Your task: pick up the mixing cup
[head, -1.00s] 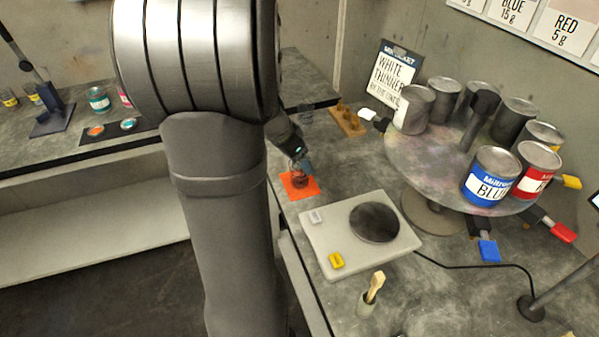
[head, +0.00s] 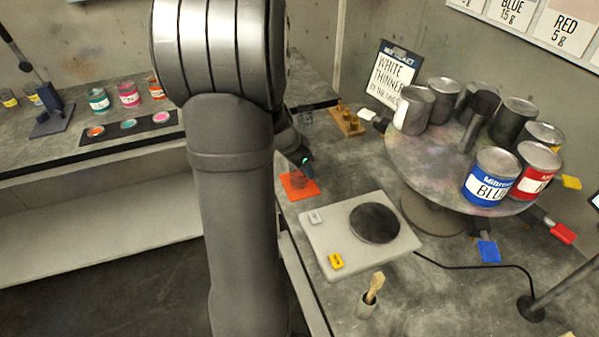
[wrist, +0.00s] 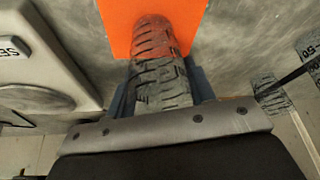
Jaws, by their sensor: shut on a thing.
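The mixing cup (wrist: 158,62) is a clear cup with dark printed markings. In the wrist view it lies between the two blue-grey fingers of my gripper (wrist: 160,88), which is shut on it. The orange mat (wrist: 116,22) is behind the cup and shows through it. In the head view the cup (head: 301,181) is small and dim over the orange mat (head: 287,190), with my gripper (head: 304,163) at it. My arm hides part of this area. I cannot tell whether the cup's base touches the mat.
A scale (head: 342,232) with a round dark plate stands in front, right of the mat. A turntable (head: 420,160) with several cans is at the right. A wooden rack (head: 346,122) stands behind. A small holder (head: 367,306) with wooden sticks is at the front.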

